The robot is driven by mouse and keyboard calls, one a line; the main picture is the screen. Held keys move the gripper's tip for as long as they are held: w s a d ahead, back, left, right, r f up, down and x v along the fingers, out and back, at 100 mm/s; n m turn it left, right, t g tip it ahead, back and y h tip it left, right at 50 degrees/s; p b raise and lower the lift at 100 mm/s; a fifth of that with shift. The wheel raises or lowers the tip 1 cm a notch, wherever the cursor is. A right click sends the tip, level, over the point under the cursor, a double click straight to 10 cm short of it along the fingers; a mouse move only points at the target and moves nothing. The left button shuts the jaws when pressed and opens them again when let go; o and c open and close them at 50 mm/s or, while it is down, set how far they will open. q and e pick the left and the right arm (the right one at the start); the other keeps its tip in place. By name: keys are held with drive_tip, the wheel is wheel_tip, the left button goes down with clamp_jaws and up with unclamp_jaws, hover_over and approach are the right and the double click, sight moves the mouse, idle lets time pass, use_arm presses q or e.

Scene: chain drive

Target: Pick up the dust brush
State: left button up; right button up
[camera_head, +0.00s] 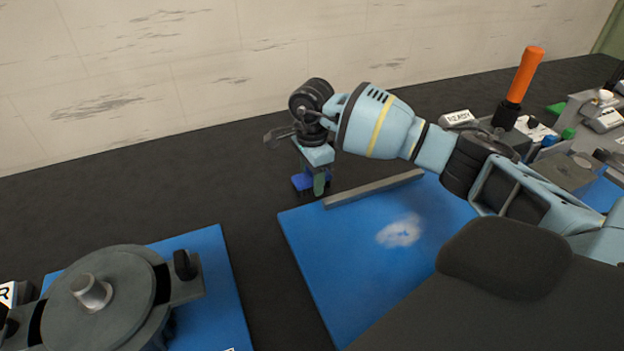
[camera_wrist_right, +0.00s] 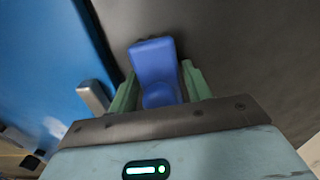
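The dust brush, a small blue thing, shows in the head view (camera_head: 303,184) on the dark table, just beyond the far left corner of a blue mat. My right gripper (camera_head: 316,182) points down at it, with one green finger in front of it. In the right wrist view the blue brush (camera_wrist_right: 154,62) lies between the two green fingers of my right gripper (camera_wrist_right: 160,84). The fingers are close to its sides; I cannot tell whether they press on it. The brush's underside is hidden. My left gripper is not in view.
The blue mat (camera_head: 330,285) carries a pale dusty patch (camera_head: 400,231) and a grey bar (camera_head: 374,188) along its far edge. A round grey fixture (camera_head: 105,290) stands at the lower left. An orange-handled tool (camera_head: 525,75) stands upright at the right. The table left of the brush is clear.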

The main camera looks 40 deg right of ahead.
drive_tip(key=c, duration=0.7)
drive_tip(key=shift+r, duration=0.15)
wheel_tip(320, 180, up, 10)
drive_tip(key=shift+f, duration=0.1)
drive_tip(key=o, duration=0.5)
drive_tip(key=c, duration=0.3)
drive_tip(key=shift+s+a, duration=0.1)
drive_tip(key=shift+c, duration=0.2)
